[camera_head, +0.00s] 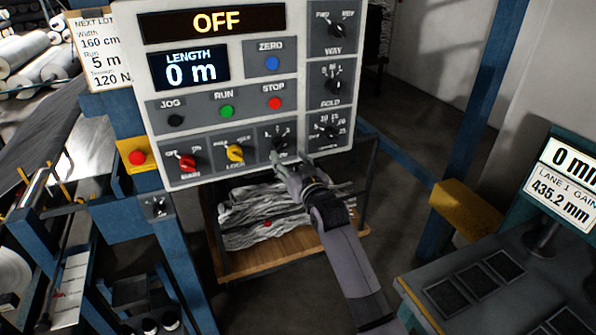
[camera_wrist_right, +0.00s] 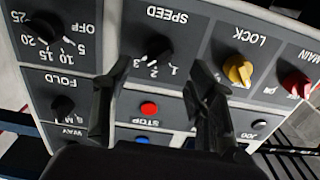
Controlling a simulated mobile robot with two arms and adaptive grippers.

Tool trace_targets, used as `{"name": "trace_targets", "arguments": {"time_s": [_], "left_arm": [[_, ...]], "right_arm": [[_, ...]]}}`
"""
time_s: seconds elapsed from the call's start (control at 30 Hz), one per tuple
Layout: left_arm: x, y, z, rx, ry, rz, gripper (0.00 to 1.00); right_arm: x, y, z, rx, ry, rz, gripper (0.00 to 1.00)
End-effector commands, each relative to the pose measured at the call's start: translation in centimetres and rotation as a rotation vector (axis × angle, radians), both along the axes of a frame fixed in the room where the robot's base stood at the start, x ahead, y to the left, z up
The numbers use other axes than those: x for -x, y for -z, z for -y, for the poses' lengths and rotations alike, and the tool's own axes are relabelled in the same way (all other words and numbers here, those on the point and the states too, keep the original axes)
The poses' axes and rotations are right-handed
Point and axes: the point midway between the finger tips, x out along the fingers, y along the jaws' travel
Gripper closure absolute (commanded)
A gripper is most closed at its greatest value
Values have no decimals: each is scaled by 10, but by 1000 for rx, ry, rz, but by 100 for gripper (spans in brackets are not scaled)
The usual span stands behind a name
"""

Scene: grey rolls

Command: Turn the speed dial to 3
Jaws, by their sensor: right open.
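The speed dial (camera_head: 281,143) is a small black knob in the bottom row of the control panel (camera_head: 205,93), right of the yellow lock knob. In the wrist view the panel appears upside down, and the speed dial (camera_wrist_right: 159,47) shows with the marks 1, 2 and 3 beside it. My right gripper (camera_head: 290,160) is open just in front of and below the dial. In the wrist view its fingers (camera_wrist_right: 155,80) stand apart, one on either side of the dial, with nothing between them. My left gripper is not in view.
Nearby on the panel are the yellow lock knob (camera_head: 235,153), red main switch (camera_head: 188,162), red stop button (camera_head: 275,103) and the fold dial (camera_head: 332,85). The display (camera_head: 217,22) reads OFF. A cart with grey material (camera_head: 285,215) stands below. A second console (camera_head: 480,290) is at right.

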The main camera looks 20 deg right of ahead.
Motion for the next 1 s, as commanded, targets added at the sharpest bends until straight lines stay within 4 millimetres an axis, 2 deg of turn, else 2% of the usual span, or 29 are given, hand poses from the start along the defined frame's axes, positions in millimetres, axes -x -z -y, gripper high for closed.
{"name": "trace_targets", "arguments": {"time_s": [0.03,0.2,0.4,0.9,1.0], "left_arm": [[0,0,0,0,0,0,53],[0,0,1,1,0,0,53],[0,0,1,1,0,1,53],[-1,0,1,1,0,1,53],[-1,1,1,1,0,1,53]], "right_arm": [[11,1,1,1,0,-1,48],[39,1,1,1,0,-1,48],[56,0,2,1,0,0,48],[59,0,2,1,0,-1,48],[59,11,2,2,0,-18,48]]}}
